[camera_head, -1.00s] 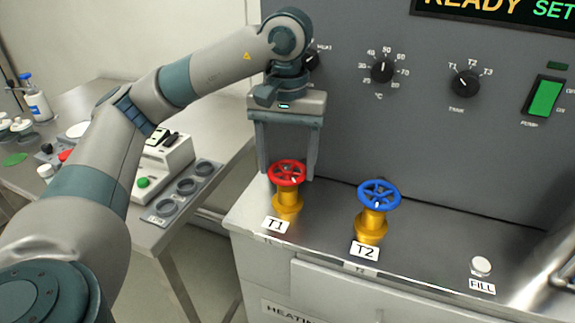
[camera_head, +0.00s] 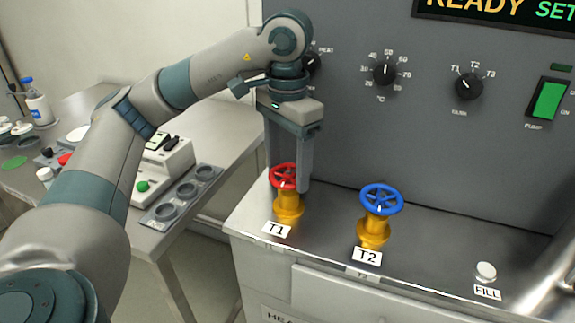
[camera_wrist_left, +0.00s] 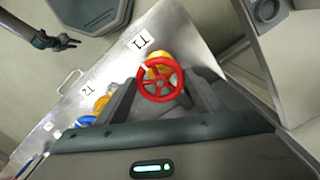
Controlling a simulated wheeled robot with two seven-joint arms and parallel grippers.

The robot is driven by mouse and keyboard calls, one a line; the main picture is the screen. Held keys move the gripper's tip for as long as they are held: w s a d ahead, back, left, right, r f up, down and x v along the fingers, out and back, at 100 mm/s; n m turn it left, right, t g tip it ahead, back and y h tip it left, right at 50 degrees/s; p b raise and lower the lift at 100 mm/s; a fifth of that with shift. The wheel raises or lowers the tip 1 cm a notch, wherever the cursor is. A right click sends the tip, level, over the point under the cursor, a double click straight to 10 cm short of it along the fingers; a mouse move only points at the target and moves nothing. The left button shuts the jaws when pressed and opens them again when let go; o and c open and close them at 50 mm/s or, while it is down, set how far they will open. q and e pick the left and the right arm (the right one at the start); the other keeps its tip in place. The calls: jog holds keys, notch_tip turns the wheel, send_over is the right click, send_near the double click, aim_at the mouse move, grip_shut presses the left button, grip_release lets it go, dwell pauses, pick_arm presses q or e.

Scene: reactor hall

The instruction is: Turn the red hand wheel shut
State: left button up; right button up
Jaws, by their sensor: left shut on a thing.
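The red hand wheel (camera_head: 284,170) sits on a yellow valve stem behind the T1 label (camera_head: 277,229), at the left end of the metal ledge. My left gripper (camera_head: 288,176) reaches down from above, its two fingers on opposite sides of the wheel and shut on its rim. In the left wrist view the red wheel (camera_wrist_left: 160,85) lies between the fingertips, its spokes and a pale mark on the rim visible. My right gripper (camera_wrist_left: 67,43) shows small and dark at the upper left of the left wrist view; its jaw opening is unclear.
A blue hand wheel (camera_head: 382,199) on a yellow stem stands close to the right, by the T2 label (camera_head: 367,256). A FILL button (camera_head: 486,271) is farther right. The grey panel with knobs (camera_head: 469,87) rises behind. A side table (camera_head: 228,128) with equipment stands left.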

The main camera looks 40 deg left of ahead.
aim_at(288, 173)
pick_arm(q)
jog(key=shift+r, duration=0.1)
jog(key=o, duration=1.1)
jog(key=shift+c, duration=0.2)
pick_arm(e)
jog(key=shift+s, duration=0.1)
jog(key=shift+f, duration=0.1)
pick_arm(q)
jog(key=shift+r, duration=0.1)
notch_tip(288, 173, up, 7)
jog(key=shift+f+p, duration=0.2)
jog(key=shift+p, duration=0.3)
notch_tip(288, 173, up, 10)
jog(key=p, duration=0.2)
jog(key=shift+r, duration=0.25)
pick_arm(e)
jog(key=shift+w+a+f+t, duration=0.25)
jog(key=shift+w+a+t, duration=0.05)
jog(key=shift+a+t, duration=0.15)
jog(key=shift+w+a+f+t, duration=0.25)
jog(key=shift+w+a+t, duration=0.05)
jog(key=shift+a+t, duration=0.15)
